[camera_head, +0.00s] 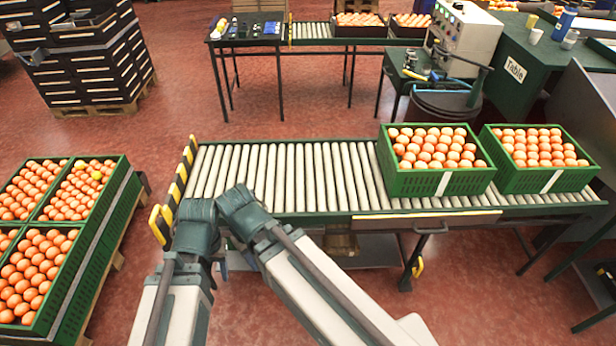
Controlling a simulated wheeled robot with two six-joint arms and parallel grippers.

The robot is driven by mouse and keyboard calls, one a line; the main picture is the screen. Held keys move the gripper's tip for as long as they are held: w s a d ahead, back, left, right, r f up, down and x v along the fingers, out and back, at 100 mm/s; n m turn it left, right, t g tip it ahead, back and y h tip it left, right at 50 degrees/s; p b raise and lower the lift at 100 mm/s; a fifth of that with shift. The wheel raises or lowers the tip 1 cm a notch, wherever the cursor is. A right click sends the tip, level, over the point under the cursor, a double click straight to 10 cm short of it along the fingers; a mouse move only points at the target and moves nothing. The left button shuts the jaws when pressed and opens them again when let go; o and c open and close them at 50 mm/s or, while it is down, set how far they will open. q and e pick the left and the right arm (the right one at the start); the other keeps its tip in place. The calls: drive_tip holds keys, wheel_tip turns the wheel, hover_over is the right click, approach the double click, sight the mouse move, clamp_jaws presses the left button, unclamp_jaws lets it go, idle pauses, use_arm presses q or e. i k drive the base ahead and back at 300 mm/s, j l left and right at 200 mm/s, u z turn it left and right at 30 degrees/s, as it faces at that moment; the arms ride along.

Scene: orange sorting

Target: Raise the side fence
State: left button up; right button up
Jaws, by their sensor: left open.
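The side fence (181,177) is a yellow-and-black striped bar along the left end of the roller conveyor (280,176). A yellow end piece (160,226) shows at its near end. Whether the fence stands above the rollers is hard to tell. My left gripper (197,212) is open, close to the right of the fence's near end; its fingers are mostly hidden by the wrist, and I cannot tell whether it touches the fence. My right gripper (238,203) is beside it, over the conveyor's near left corner, with its fingers not clear.
Two green crates of oranges (440,183) (541,180) stand on the conveyor's right part; its left rollers are bare. Stacked green crates of oranges (101,228) stand on the floor at left. Dark stacked crates (79,77) stand behind. Red floor lies between.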

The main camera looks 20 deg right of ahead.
sight(445, 221)
drive_tip(key=z, duration=1.95)
